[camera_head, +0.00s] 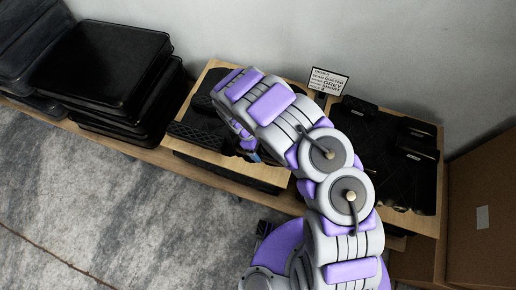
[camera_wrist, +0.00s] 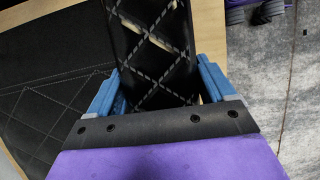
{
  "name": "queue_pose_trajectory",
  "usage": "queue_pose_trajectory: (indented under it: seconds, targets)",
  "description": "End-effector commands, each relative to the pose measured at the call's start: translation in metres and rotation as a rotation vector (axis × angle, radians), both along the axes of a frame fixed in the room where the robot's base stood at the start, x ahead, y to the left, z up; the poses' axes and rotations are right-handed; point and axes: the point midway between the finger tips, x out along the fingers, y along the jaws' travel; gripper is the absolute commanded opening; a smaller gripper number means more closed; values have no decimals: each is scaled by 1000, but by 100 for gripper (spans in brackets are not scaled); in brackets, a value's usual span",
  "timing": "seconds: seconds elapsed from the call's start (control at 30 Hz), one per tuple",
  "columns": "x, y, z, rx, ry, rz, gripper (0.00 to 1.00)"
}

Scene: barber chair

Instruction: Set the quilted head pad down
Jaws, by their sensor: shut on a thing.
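The black quilted head pad with pale cross-stitching (camera_wrist: 152,45) is between the blue fingers of my gripper (camera_wrist: 157,84) in the wrist view. The gripper is shut on it. In the head view, my gripper (camera_head: 248,150) is largely hidden by my arm, over the left wooden tray (camera_head: 287,174). A dark textured strip (camera_head: 196,136) reaches left from it and looks like the held pad. In the wrist view, another black quilted piece (camera_wrist: 62,112) lies to the left of the held pad. I cannot tell whether the held pad touches the surface below.
A right wooden tray (camera_head: 424,222) holds several black pieces. A small printed sign (camera_head: 328,81) stands at the back between the trays. Stacked black trays (camera_head: 100,65) stand at left. A cardboard box (camera_head: 483,200) is at right. Grey floor (camera_head: 90,200) is open in front.

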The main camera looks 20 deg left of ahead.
Motion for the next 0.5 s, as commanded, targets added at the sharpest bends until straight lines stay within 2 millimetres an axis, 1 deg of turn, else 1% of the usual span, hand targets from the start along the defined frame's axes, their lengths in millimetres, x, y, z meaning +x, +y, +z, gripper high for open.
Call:
queue_pose_trajectory:
  seconds: [0.1, 0.33, 0.5]
  targets:
    - [8, 6, -2, 2, -1, -1, 43]
    - [15, 10, -4, -1, 0, -3, 43]
    - [13, 9, -30, -2, 3, -2, 43]
